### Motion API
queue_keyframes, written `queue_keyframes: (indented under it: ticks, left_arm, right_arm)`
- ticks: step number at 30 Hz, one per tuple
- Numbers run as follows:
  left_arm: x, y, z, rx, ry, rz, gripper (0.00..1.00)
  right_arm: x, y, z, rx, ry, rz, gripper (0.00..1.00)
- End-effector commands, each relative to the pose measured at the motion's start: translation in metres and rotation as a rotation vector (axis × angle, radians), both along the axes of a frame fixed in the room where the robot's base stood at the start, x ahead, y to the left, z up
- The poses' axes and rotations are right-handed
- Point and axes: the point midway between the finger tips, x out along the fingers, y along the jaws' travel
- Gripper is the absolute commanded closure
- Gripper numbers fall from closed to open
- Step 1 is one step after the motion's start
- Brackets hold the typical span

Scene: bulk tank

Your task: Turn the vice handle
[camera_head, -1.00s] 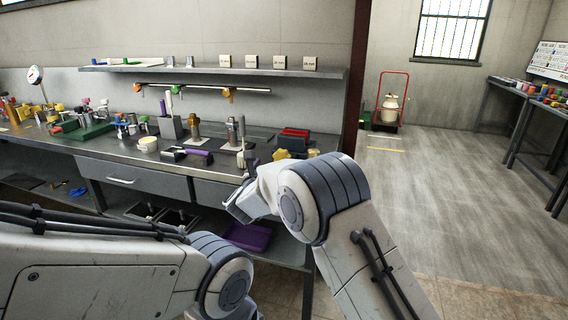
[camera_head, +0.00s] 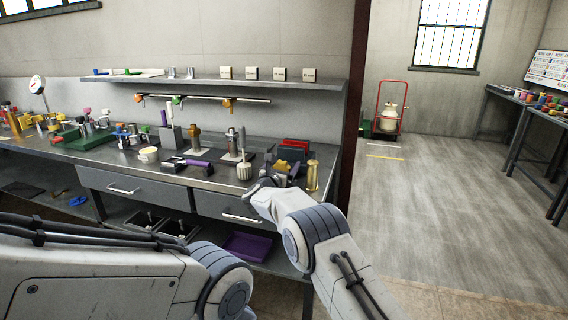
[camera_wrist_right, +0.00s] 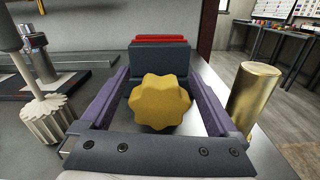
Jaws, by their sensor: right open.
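The vice (camera_head: 296,148) stands near the right end of the bench, with red jaws and a dark body. Its yellow lobed handle (camera_head: 281,166) faces me and is partly hidden by my right wrist. In the right wrist view, the handle (camera_wrist_right: 160,100) is centred between the two purple-lined fingers of my right gripper (camera_wrist_right: 160,72), with the dark vice body (camera_wrist_right: 158,58) behind it. The gripper is open, and I see gaps between the handle and both fingers. In the head view, my right gripper (camera_head: 266,182) is at the bench's front edge. My left gripper is out of view.
A brass cylinder (camera_wrist_right: 256,98) stands close right of my right gripper, and a pale fluted part (camera_wrist_right: 48,115) close left. A purple and dark tool (camera_head: 188,164) lies further left on the bench (camera_head: 120,162). A shelf (camera_head: 210,83) runs above. Open floor lies right.

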Motion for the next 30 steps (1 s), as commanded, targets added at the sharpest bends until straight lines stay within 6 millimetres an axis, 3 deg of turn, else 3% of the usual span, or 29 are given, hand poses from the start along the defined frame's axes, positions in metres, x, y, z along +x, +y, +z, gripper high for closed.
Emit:
queue_keyframes:
  ticks: [11, 18, 30]
  left_arm:
    - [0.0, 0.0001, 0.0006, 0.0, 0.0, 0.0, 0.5]
    - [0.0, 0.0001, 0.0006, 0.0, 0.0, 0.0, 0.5]
    - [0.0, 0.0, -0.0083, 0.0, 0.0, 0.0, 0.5]
  right_arm:
    - [0.0033, -0.0009, 0.0, -0.001, 0.0, 0.001, 0.05]
    - [0.0031, -0.0008, 0.0001, -0.001, 0.0, 0.001, 0.9]
    - [0.0032, 0.0002, -0.0018, -0.086, 0.028, 0.002, 0.9]
